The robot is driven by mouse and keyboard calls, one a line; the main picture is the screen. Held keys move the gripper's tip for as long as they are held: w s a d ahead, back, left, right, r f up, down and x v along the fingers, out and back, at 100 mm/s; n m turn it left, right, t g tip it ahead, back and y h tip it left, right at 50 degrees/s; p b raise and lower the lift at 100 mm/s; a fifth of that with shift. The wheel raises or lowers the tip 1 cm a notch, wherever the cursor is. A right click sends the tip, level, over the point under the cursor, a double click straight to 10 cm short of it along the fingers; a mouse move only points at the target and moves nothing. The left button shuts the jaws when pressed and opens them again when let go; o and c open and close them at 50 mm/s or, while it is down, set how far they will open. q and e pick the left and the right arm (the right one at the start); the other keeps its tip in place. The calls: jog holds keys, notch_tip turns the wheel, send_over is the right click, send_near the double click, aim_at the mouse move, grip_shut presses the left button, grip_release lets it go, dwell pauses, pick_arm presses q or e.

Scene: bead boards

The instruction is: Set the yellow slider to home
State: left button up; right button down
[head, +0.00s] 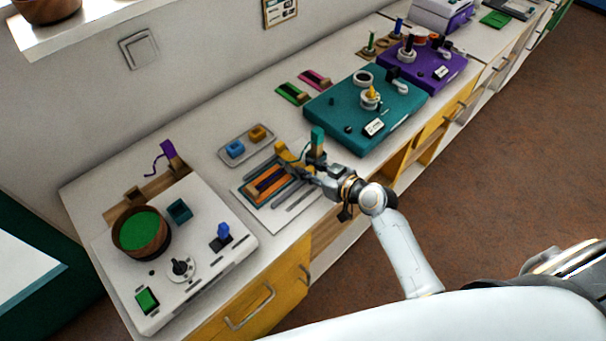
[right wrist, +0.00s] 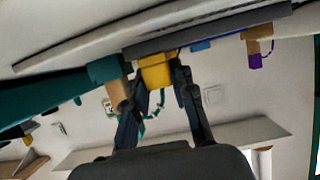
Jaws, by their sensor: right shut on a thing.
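The yellow slider (head: 286,153) stands at the far end of a white board (head: 246,203) with grey slots and an orange and dark panel. My right gripper (head: 308,170) reaches over this board from the right and is shut on the yellow slider. In the right wrist view the yellow block (right wrist: 155,75) sits between the two dark fingertips of the right gripper (right wrist: 160,78). The gripper hides part of the board and the slider's lower part in the head view. My left gripper is not in view.
A teal post (head: 317,140) stands close behind the right gripper. A tray (head: 222,156) with blue and yellow blocks lies to the left. A white panel (head: 215,262) with a wooden bowl (head: 140,233) is nearer left; a teal board (head: 335,112) lies beyond.

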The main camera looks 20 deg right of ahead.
jog(key=shift+w+d, duration=0.1)
jog(key=shift+d, duration=0.05)
jog(key=c, duration=1.1)
grip_release()
jog(key=shift+d, duration=0.1)
